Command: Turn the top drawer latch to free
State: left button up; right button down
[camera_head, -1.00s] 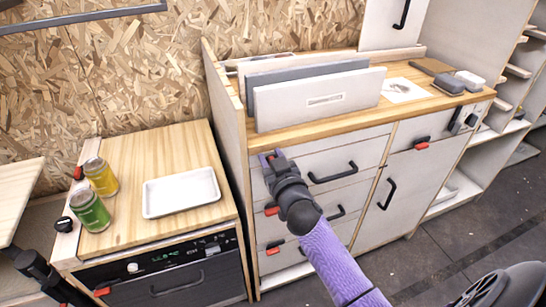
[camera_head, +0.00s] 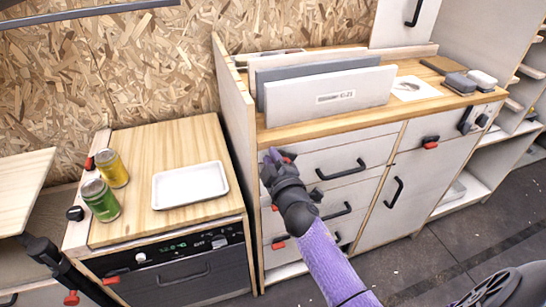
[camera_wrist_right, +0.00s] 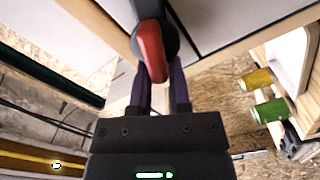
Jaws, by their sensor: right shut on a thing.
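The top drawer latch, a dark round knob with a red grip (camera_wrist_right: 152,52), fills the upper middle of the right wrist view. In the head view only a little red of it (camera_head: 288,159) shows at the upper left of the top drawer (camera_head: 325,158); my gripper hides the rest. My right gripper (camera_wrist_right: 161,82) is shut on the latch, its purple fingers by the red grip. In the head view the right gripper (camera_head: 273,157) is against the cabinet front, left of the black drawer handle. The latch's exact angle is hard to tell. My left gripper is not in view.
Lower drawers have red-tipped latches (camera_head: 279,245). Grey and white panels (camera_head: 340,92) stand on the worktop above. A lower wooden unit at the left holds a white tray (camera_head: 190,185), a yellow can (camera_head: 112,168) and a green can (camera_head: 100,200). Floor is clear at the right.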

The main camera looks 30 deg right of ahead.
jog(key=shift+s+d+f+n, duration=0.1)
jog(key=shift+f+n, duration=0.45)
jog(key=shift+n, duration=0.25)
jog(key=shift+f+n, duration=0.15)
jog(key=shift+n, duration=0.95)
jog(key=shift+n+b, duration=0.35)
jog(key=shift+n, duration=0.45)
jog(key=c, duration=0.7)
grip_release()
jog(key=shift+o, duration=0.5)
jog(key=shift+d, duration=0.35)
jog(key=shift+a, duration=0.1)
jog(key=shift+a, duration=0.15)
